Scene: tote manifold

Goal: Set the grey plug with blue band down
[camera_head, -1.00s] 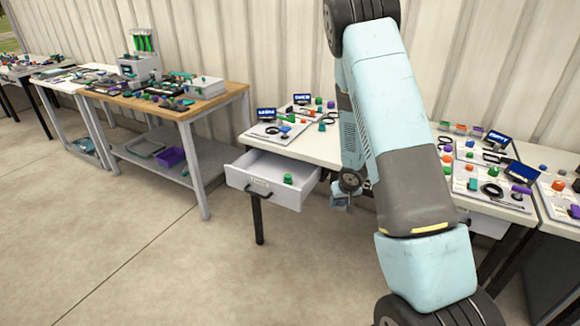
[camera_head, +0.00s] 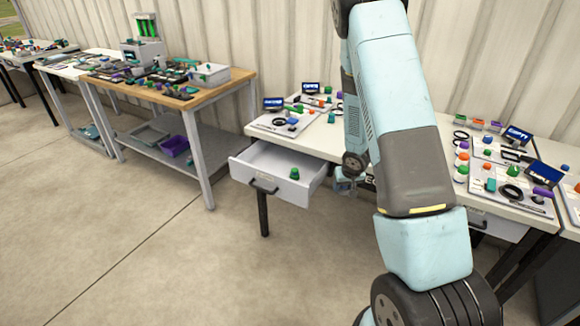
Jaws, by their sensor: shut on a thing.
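My gripper (camera_head: 346,187) hangs low beyond my forearm, in front of the white table's front edge and just right of the open drawer. It is small in the view and partly hidden by my own arm. It is shut on the grey plug with blue band, but the plug is too small and too covered for its shape or band to be made out.
The open white drawer (camera_head: 246,178) holds a green piece (camera_head: 294,173). The white table (camera_head: 318,138) carries panels, small screens and coloured parts on both sides of my arm. A wooden-topped bench (camera_head: 228,86) stands at left. The floor in front is clear.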

